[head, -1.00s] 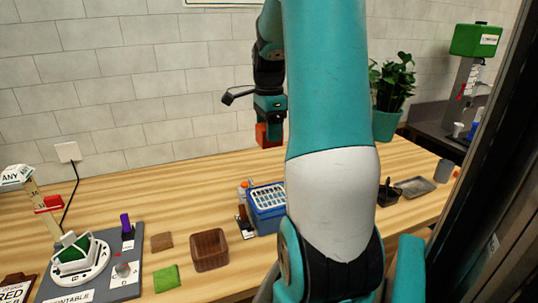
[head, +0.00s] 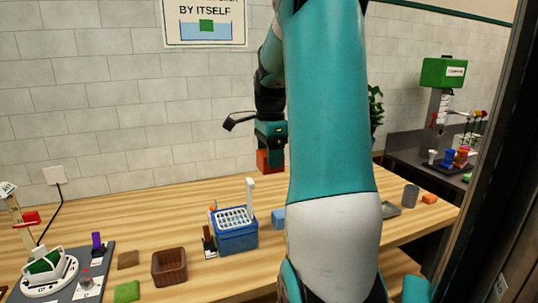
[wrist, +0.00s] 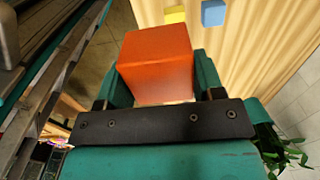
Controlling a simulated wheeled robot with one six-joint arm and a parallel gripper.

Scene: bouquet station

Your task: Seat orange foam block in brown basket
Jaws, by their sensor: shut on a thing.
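My gripper (head: 270,150) is shut on an orange foam block (head: 268,161), held up above the table in the head view. In the wrist view the orange block (wrist: 157,62) fills the space between the two teal jaws. The brown basket (head: 170,267) stands on the table at the lower left of the head view, to the left of and below the held block. The basket looks open at the top and empty. The basket does not show in the wrist view.
A blue basin with a white grid (head: 237,238) stands between the basket and my arm. A brown block (head: 128,260) and a green block (head: 127,291) lie left of the basket. A blue block (head: 278,217) lies near the basin. My arm hides part of the table.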

